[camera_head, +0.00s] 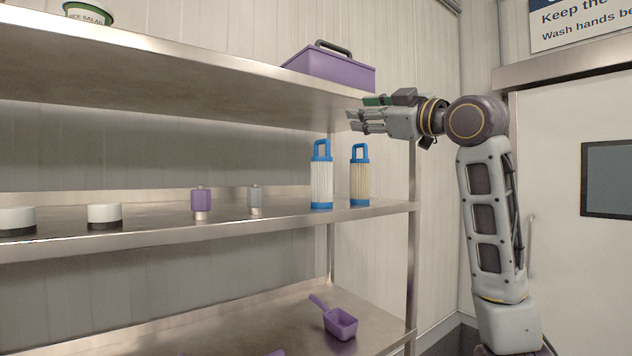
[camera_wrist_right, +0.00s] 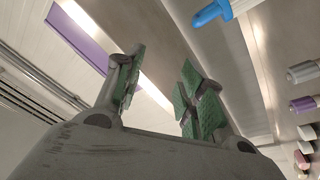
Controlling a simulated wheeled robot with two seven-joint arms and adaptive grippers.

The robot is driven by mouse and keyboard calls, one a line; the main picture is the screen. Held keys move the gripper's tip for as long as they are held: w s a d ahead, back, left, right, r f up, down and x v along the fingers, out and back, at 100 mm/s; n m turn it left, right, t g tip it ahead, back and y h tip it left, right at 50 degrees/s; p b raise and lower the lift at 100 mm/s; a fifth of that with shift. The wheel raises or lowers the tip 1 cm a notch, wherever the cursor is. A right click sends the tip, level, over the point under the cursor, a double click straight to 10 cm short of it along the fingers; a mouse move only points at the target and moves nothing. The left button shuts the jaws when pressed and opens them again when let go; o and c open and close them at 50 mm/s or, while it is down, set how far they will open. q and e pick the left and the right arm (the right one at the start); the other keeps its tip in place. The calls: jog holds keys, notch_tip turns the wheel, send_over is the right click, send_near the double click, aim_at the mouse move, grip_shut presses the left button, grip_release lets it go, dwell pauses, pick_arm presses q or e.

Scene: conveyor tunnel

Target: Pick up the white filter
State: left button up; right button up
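The white filter (camera_head: 321,182), with a blue looped handle and blue base, stands upright on the middle shelf. A similar filter with a cream body (camera_head: 359,182) stands just right of it, nearer the shelf's end. My right gripper (camera_head: 356,120) is above and right of the filters in the picture, below the top shelf's edge, its fingers pointing left. In the wrist view the right gripper's green-padded fingers (camera_wrist_right: 160,88) are apart with nothing between them. A blue handle (camera_wrist_right: 212,13) shows there at the top; I cannot tell which filter it belongs to. My left gripper is not in view.
The middle shelf (camera_head: 150,228) also bears a purple canister (camera_head: 202,201), a grey canister (camera_head: 255,198) and two white-topped jars (camera_head: 104,216). A purple toolbox (camera_head: 330,70) sits on the top shelf above. A shelf post (camera_head: 412,240) stands near the cream filter. A purple scoop (camera_head: 340,322) lies below.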

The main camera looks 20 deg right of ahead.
aim_at(329, 141)
jog(key=f+m, duration=0.1)
jog(key=f+m+g, duration=0.1)
jog(key=f+m, duration=0.1)
jog(key=f+m+g+h, duration=0.1)
jog(key=f+m, duration=0.1)
jog(key=shift+w+a, duration=0.2)
jog(key=shift+w, duration=0.15)
dwell(0.5)
jog(key=p+x, duration=0.2)
jog(key=x, duration=0.5)
jog(key=shift+p+x, duration=0.3)
jog(key=shift+x, duration=0.5)
